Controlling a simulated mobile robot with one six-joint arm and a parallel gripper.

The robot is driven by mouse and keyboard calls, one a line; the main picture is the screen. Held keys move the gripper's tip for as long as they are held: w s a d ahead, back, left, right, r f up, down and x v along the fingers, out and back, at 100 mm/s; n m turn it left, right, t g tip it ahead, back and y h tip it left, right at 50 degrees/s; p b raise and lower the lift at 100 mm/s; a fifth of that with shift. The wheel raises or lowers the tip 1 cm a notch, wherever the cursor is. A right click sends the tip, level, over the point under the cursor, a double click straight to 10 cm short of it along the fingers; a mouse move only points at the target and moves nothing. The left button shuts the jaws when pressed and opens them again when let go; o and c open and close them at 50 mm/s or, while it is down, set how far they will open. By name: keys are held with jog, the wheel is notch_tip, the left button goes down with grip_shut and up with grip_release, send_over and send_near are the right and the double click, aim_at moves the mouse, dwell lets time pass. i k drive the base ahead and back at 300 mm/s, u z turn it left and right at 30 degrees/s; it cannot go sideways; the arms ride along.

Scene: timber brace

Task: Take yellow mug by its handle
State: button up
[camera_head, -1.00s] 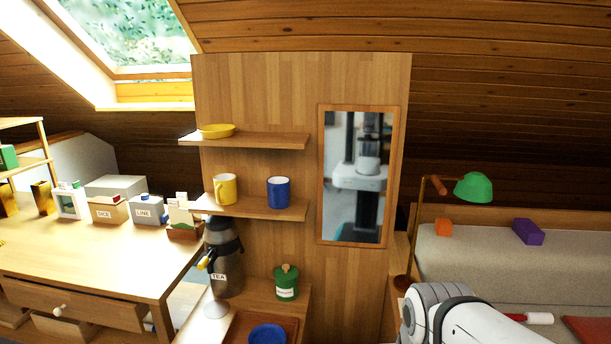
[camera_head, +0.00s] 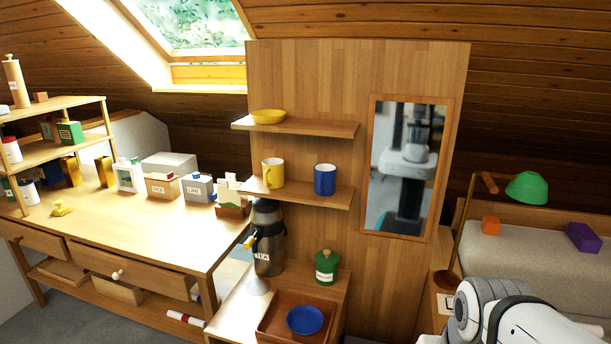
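The yellow mug (camera_head: 273,174) stands upright on the lower wall shelf (camera_head: 318,197), left of a blue mug (camera_head: 325,180). Its handle shows on its left side. A white and grey part of my arm (camera_head: 510,318) shows at the bottom right, well apart from the mug. My gripper is outside the picture.
A yellow bowl (camera_head: 268,117) sits on the upper shelf (camera_head: 300,127) above the mugs. Below stand a tea dispenser (camera_head: 269,240), a green jar (camera_head: 326,266) and a tray (camera_head: 272,330) holding a blue bowl (camera_head: 305,320). A mirror (camera_head: 408,168) hangs to the right.

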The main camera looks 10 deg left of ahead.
aim_at(273, 167)
jog(key=z, duration=3.15)
jog(key=k, duration=2.55)
jog(key=u, duration=1.5)
jog(key=i, duration=0.45)
